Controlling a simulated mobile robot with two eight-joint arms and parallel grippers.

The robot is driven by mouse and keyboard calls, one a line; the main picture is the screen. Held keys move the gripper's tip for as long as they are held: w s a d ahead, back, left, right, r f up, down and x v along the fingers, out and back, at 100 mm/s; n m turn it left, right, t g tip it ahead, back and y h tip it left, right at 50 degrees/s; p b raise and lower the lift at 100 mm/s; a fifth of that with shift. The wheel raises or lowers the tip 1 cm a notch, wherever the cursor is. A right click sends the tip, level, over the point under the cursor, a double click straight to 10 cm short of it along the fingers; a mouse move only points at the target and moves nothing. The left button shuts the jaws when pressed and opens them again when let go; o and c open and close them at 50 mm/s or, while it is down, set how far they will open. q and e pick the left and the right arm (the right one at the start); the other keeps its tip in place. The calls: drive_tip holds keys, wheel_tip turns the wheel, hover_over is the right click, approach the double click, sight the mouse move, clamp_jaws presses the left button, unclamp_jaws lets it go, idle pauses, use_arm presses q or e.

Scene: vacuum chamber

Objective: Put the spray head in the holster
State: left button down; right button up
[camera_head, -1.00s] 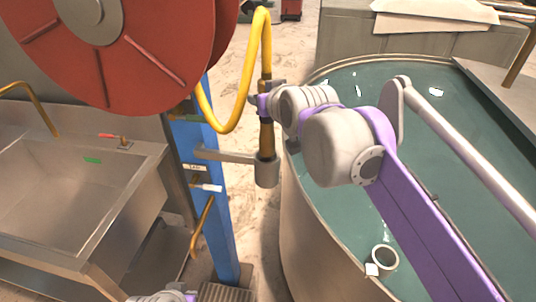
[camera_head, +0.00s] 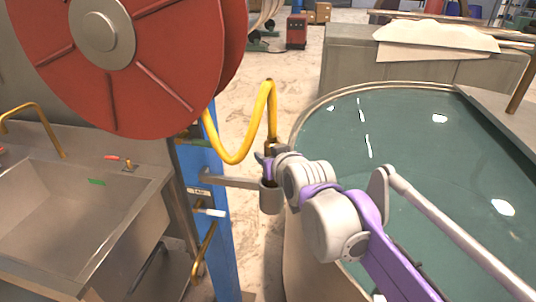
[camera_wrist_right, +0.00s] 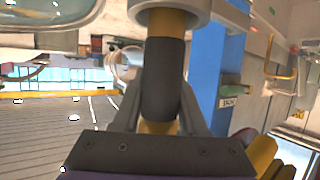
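The spray head is a dark, brass-ended tube on a yellow hose (camera_head: 266,110). The holster (camera_head: 271,198) is a grey cup on a bracket from the blue post. My right gripper (camera_head: 268,162) is just above the holster's rim, shut on the spray head. The right wrist view shows the spray head's dark grip (camera_wrist_right: 165,80) between the two fingers (camera_wrist_right: 162,108). Its yellow end goes into the holster's pale ring (camera_wrist_right: 168,12) at the top of that picture. The spray head looks upright, with its lower part hidden inside the holster. My left gripper is not in view.
A red hose reel (camera_head: 150,80) hangs at the upper left, beside the blue post (camera_head: 205,180). A steel sink (camera_head: 75,215) is at left. A round tank of greenish water (camera_head: 410,150) fills the right, under my right arm.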

drive_tip(key=o, duration=0.5)
drive_tip(key=shift+c, duration=0.2)
drive_tip(key=shift+r, duration=0.2)
drive_tip(key=v, duration=1.2)
drive_tip(key=s+d+f+m+g+h, duration=0.1)
drive_tip(key=s+d+f, duration=0.3)
drive_tip(key=f, duration=0.6)
drive_tip(key=s+d+f+m+g+h, duration=0.1)
drive_tip(key=s+d+f+g, duration=0.3)
drive_tip(key=s+f, duration=0.5)
drive_tip(key=s+d+f+m+g+h, duration=0.1)
drive_tip(key=s+d+f, duration=0.5)
drive_tip(key=f, duration=0.7)
drive_tip(key=shift+s+m+g+h, duration=0.15)
drive_tip(key=shift+m+g+h, duration=0.25)
drive_tip(key=shift+g+h, duration=0.3)
